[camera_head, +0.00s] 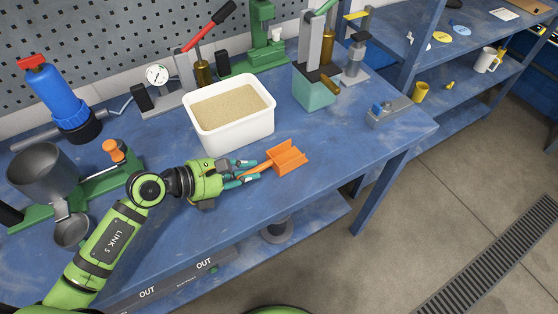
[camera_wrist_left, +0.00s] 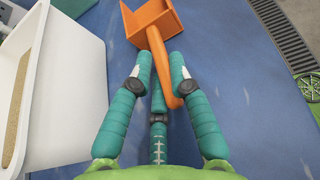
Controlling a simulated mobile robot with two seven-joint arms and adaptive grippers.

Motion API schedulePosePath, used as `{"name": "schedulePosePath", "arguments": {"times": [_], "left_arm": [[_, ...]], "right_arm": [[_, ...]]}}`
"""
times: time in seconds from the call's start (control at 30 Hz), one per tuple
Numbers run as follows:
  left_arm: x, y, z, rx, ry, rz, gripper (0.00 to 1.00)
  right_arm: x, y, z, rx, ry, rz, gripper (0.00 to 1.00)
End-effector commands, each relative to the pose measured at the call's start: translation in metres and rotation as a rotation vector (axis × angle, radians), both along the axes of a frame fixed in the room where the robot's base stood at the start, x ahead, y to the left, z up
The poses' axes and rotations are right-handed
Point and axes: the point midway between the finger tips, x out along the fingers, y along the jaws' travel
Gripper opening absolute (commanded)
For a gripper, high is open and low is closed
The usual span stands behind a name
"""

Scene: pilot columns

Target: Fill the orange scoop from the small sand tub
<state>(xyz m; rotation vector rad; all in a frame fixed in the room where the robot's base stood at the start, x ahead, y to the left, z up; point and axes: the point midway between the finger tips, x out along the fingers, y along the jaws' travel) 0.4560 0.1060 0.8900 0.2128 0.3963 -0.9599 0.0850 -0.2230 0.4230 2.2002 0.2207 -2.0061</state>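The orange scoop (camera_head: 289,157) is on or just above the blue bench, right of my left gripper; its handle points back toward the gripper. The scoop also shows at the top of the left wrist view (camera_wrist_left: 152,20). My left gripper (camera_head: 252,170) has its teal fingers around the handle (camera_wrist_left: 165,75), which passes between the fingertips. I cannot tell whether they press on it. The small white sand tub (camera_head: 235,133), filled with tan sand (camera_head: 225,107), stands behind the gripper. It shows at the left of the wrist view (camera_wrist_left: 60,90). My right gripper is not in view.
A pale green block (camera_head: 313,93) under a press stands right of the tub. A grey metal piece (camera_head: 388,112) lies near the bench's right end. A grey cup-shaped vessel (camera_head: 42,170) stands at the left. The bench right of the scoop is clear.

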Motion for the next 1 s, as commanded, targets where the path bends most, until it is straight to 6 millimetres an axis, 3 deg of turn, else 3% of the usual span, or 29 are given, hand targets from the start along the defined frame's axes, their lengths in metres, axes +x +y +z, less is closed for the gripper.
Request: {"name": "schedulePosePath", "arguments": {"times": [0.27, 1.0], "left_arm": [[-0.001, 0.0, 0.002, 0.002, 0.004, -0.001, 0.0], [0.0, 0.0, 0.034, 0.001, 0.001, -0.001, 0.0]], "right_arm": [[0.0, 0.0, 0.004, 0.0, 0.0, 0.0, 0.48], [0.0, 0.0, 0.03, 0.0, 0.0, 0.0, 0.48]]}}
